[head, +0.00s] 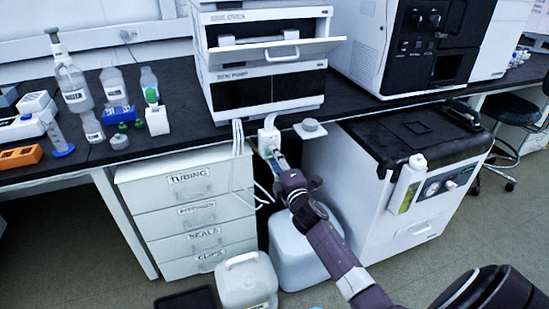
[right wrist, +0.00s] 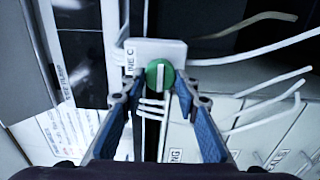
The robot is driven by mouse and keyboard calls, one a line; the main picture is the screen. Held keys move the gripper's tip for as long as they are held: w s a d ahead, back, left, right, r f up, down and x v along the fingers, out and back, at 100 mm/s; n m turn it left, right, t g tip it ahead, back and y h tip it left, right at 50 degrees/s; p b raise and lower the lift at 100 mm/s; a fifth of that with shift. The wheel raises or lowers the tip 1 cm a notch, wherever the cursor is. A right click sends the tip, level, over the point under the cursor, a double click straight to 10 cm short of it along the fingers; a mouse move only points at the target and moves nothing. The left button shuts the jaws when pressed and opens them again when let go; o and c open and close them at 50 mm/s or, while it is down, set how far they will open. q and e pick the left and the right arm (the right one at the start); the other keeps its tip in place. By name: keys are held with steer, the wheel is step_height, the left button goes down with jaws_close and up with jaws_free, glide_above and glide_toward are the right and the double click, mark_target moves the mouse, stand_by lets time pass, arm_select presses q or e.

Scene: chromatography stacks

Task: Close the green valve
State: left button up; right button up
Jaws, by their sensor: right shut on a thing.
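The green valve (right wrist: 153,76) is a round green knob with a pale bar across it, on a white block (right wrist: 172,50) with a label ending in "INE C". In the right wrist view the bar runs about upright in the picture. My right gripper (right wrist: 161,84) has one fingertip on each side of the knob and is shut on it. In the head view my right gripper (head: 276,157) reaches to the white block (head: 268,137) at the bench's front edge, below the stacked instruments. There the gripper mostly hides the knob. My left gripper is not in view.
White tubes (head: 238,150) hang beside the block, near the drawer cabinet (head: 195,235). A white machine with a black top (head: 345,190) stands to the right. White jugs (head: 247,280) stand on the floor below. Bottles (head: 72,88) stand on the bench at left.

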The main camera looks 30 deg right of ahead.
steer(key=shift+d+m, duration=0.1)
steer(key=shift+m, duration=0.2)
steer(key=o, duration=1.2)
steer(key=shift+c, duration=0.2)
steer(key=shift+s, duration=0.1)
steer(key=v, duration=1.1)
steer(key=shift+s, duration=0.4)
steer(key=shift+a, duration=0.25)
